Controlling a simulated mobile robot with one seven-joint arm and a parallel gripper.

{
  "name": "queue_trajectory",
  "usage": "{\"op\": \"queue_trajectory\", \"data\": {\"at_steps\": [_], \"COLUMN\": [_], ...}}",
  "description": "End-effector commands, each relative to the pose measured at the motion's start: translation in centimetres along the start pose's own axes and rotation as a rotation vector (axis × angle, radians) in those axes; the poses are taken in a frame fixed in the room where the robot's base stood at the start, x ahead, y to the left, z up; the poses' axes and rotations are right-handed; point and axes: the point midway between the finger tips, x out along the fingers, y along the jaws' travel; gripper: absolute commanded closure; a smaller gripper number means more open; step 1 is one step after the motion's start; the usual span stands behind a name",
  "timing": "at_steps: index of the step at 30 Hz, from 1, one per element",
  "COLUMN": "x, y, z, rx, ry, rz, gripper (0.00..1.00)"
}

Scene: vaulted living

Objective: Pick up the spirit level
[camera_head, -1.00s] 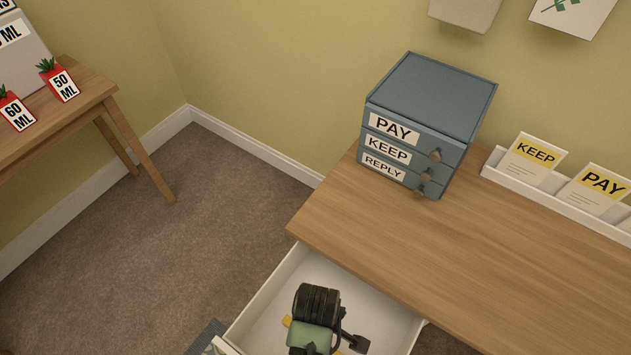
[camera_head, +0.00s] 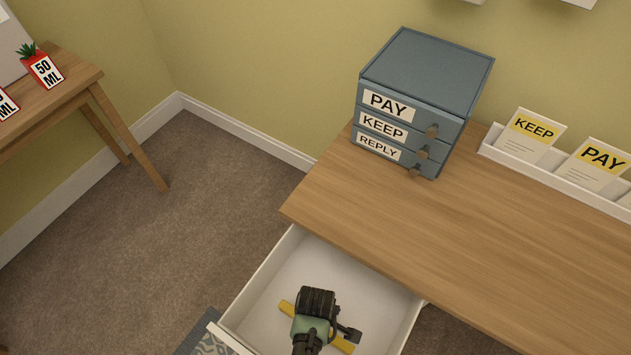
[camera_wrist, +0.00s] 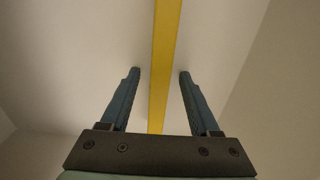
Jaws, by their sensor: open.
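The spirit level is a long yellow bar (camera_head: 287,307) lying in the open white drawer (camera_head: 330,262) of the desk. In the head view my arm and gripper cover its middle, and its two ends show on either side. In the wrist view the yellow spirit level (camera_wrist: 164,60) runs between the two blue fingers of my gripper (camera_wrist: 159,73). The fingers are apart, one on each side of it, with gaps and no visible contact. How far the fingertips are above the drawer floor is hard to tell.
The drawer walls stand close around my gripper. The wooden desk top (camera_head: 450,240) overhangs the drawer's back. On it are a blue-grey drawer unit (camera_head: 425,80) and a white card rack (camera_head: 545,173). A side table (camera_head: 70,85) with labelled red pots stands at left.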

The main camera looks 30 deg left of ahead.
Motion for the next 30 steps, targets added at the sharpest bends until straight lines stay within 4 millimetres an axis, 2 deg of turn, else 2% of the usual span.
{"op": "queue_trajectory", "data": {"at_steps": [3,4,14,26,30], "x": [-0.1,-0.1,-0.1,-0.2,-1.5], "y": [0.0,0.0,0.0,0.1,0.1], "z": [0.0,0.0,0.0,0.0,0.0], "rx": [0.0,0.0,0.001,0.001,0.001], "ry": [0.0,0.0,0.0,0.0,0.001], "rz": [0.001,0.001,0.001,0.001,0.003], "gripper": [0.38,0.41,1.0,1.0,1.0]}}
